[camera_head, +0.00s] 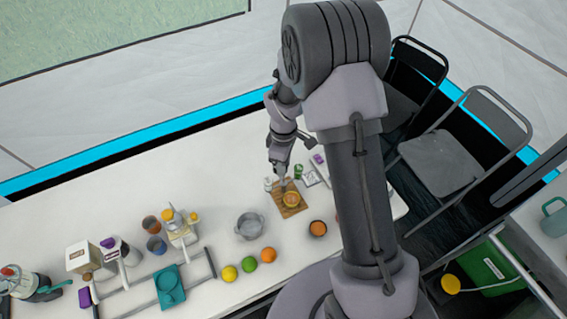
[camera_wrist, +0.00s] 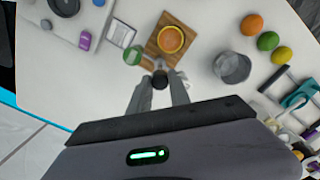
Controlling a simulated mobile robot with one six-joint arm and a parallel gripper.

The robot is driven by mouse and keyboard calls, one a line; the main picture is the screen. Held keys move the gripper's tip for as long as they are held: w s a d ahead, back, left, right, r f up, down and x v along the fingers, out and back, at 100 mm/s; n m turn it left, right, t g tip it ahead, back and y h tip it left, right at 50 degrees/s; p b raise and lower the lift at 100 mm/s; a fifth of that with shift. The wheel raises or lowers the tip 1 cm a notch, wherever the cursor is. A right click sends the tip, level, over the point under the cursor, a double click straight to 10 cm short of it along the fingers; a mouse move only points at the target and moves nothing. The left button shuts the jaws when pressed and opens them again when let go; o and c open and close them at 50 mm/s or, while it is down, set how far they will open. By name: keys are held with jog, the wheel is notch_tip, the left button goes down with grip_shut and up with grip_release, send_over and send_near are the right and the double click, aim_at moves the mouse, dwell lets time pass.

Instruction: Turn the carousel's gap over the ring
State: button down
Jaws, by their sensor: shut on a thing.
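My gripper (camera_wrist: 160,84) points down at the table. In the wrist view its fingers close on a small dark round piece (camera_wrist: 160,77), and most of that piece's body is hidden. Just beyond the fingertips lies a wooden board (camera_wrist: 153,46) with a round yellow-rimmed, orange-filled dish (camera_wrist: 171,39) on it. In the head view my gripper (camera_head: 283,186) is at the upper left edge of the board (camera_head: 280,208), close beside the dish (camera_head: 291,199). I cannot make out a carousel, its gap or a separate ring for certain.
A green can (camera_wrist: 133,55) stands close left of the fingertips in the wrist view. A grey pot (camera_head: 249,225) stands left of the board, with several fruits (camera_head: 249,264) in front.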

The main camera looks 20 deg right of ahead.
dwell(0.4)
jog(key=c, duration=1.2)
grip_release()
jog(key=shift+r, duration=0.1)
notch_tip(320, 180, up, 17)
jog(key=p, duration=0.4)
jog(key=shift+r, duration=0.15)
